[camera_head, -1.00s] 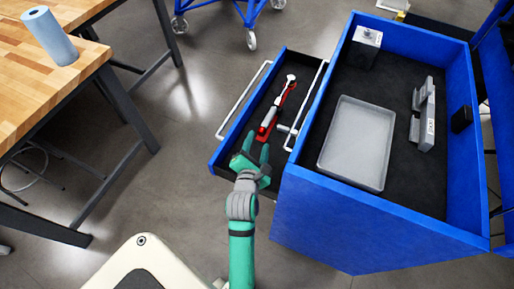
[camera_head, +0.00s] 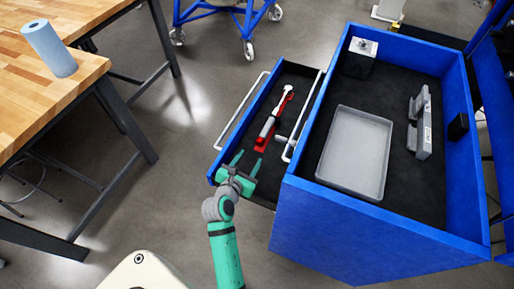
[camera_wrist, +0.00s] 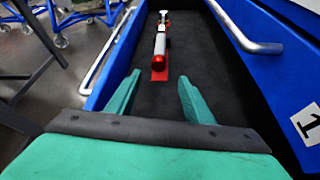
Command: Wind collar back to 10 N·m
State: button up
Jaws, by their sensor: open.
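A red and silver tool (camera_head: 272,122), which looks like a torque wrench, lies lengthwise in the open blue drawer (camera_head: 223,158). In the wrist view the tool (camera_wrist: 160,42) shows its red end nearest me and its round head at the far end. The collar and any scale on it are too small to make out. My gripper (camera_head: 247,161) is open and empty at the drawer's near end. Its two green fingers (camera_wrist: 159,82) point along the drawer toward the tool, short of its red end and not touching it.
A blue cabinet (camera_head: 360,240) right of the drawer holds a grey tray (camera_head: 354,152), a grey bracket (camera_head: 419,122) and a small box (camera_head: 358,58). Silver handle bars (camera_head: 240,112) run along the drawer. A wooden bench (camera_head: 30,110) with a blue roll (camera_head: 49,48) stands left.

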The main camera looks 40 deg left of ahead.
aim_at(259, 144)
jog(key=shift+w+a+f+n+h, duration=0.1)
jog(key=shift+a+f+n+h, duration=0.45)
jog(key=shift+a+f, duration=0.2)
jog(key=shift+w+a, duration=0.1)
jog(key=shift+w, duration=0.05)
jog(key=x, duration=1)
jog(key=shift+w, duration=0.3)
jog(key=c, duration=1.1)
